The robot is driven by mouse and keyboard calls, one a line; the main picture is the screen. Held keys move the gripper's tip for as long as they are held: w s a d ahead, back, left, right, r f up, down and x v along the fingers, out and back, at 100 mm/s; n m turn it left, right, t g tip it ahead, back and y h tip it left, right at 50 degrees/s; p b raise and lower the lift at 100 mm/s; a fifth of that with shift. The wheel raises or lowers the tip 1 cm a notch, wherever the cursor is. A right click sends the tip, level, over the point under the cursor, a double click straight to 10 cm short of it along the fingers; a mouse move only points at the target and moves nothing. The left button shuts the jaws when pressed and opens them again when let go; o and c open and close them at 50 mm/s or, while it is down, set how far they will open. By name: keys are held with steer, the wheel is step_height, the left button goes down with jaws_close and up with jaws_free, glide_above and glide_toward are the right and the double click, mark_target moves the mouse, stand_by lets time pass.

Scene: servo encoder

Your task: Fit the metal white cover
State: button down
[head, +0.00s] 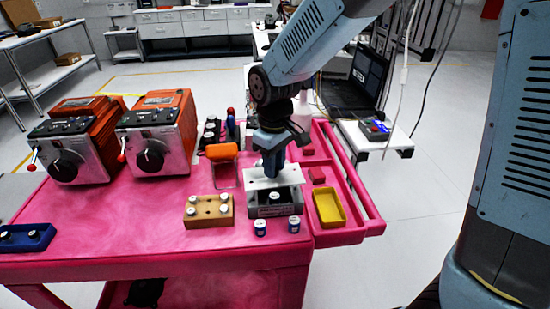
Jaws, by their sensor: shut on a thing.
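A flat white metal cover (260,183) is at the middle right of the pink cart. My gripper (272,166) points down from above and is shut on it, near its middle. The cover looks level and over the housing's top.
A tan block (208,221) with several white-capped pieces stands left of the housing. Two small blue-and-white cylinders (260,228) (294,224) stand in front. An orange-topped wire stand (223,153) is behind left. A yellow tray (328,208) lies right. Two orange machines (158,135) (70,140) fill the back left.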

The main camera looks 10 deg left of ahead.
mark_target(275, 182)
steer(key=shift+f, duration=2.45)
steer(key=shift+m, duration=0.4)
steer(key=shift+s+d, duration=0.15)
steer(key=shift+f, duration=0.55)
steer(key=c, duration=0.8)
jaws_free()
steer(key=shift+c, duration=0.4)
steer(key=shift+r, duration=0.15)
